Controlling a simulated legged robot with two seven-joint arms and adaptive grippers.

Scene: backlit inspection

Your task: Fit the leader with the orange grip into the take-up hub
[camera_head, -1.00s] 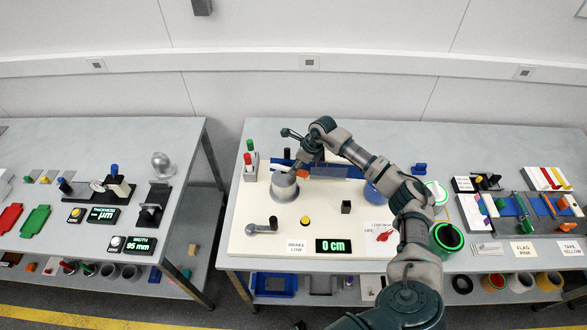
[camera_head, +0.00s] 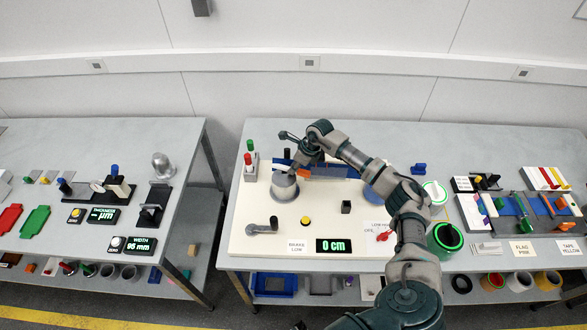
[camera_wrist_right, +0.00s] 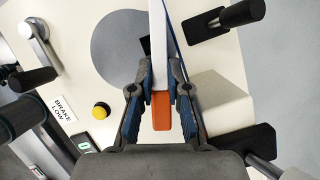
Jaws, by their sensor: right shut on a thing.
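The leader's orange grip (camera_wrist_right: 161,112) is between the fingers of my right gripper (camera_wrist_right: 160,88) in the right wrist view. A white strip, the leader (camera_wrist_right: 157,35), runs from it away from the wrist, over the hub's right side. In the head view my right gripper (camera_head: 300,167) is beside and above the grey take-up hub (camera_head: 284,190), with a bit of the orange grip (camera_head: 304,172) showing. The hub's round top (camera_wrist_right: 112,45) has a dark slot, partly hidden by the leader. I cannot tell whether the leader is inside the slot. My left gripper is not in view.
A crank (camera_head: 262,227), a yellow button (camera_head: 305,220) and a "0 cm" display (camera_head: 335,246) are on the white board (camera_head: 250,245). Red and green-topped posts (camera_head: 249,160) stand at the back left.

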